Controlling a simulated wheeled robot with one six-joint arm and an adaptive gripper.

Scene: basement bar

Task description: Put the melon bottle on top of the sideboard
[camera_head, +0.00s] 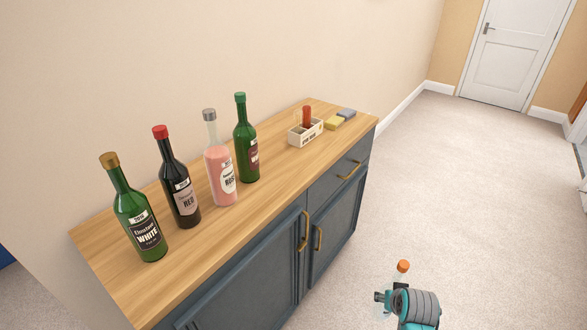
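A clear bottle with an orange cap (403,266), which looks like the melon bottle, stands nearly upright at the lower right, in front of the sideboard. Its label is not visible, and my arm hides much of its body. My gripper (388,297) is around the bottle below its neck and appears shut on it; the fingers are partly hidden. The sideboard (272,204) has a wooden top and dark blue-grey doors. The bottle is to the right of it, over the carpet side.
On the sideboard stand a green white-wine bottle (140,222), a dark red-wine bottle (178,190), a pink rosé bottle (219,172) and another green bottle (246,145). The wooden top between is clear.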

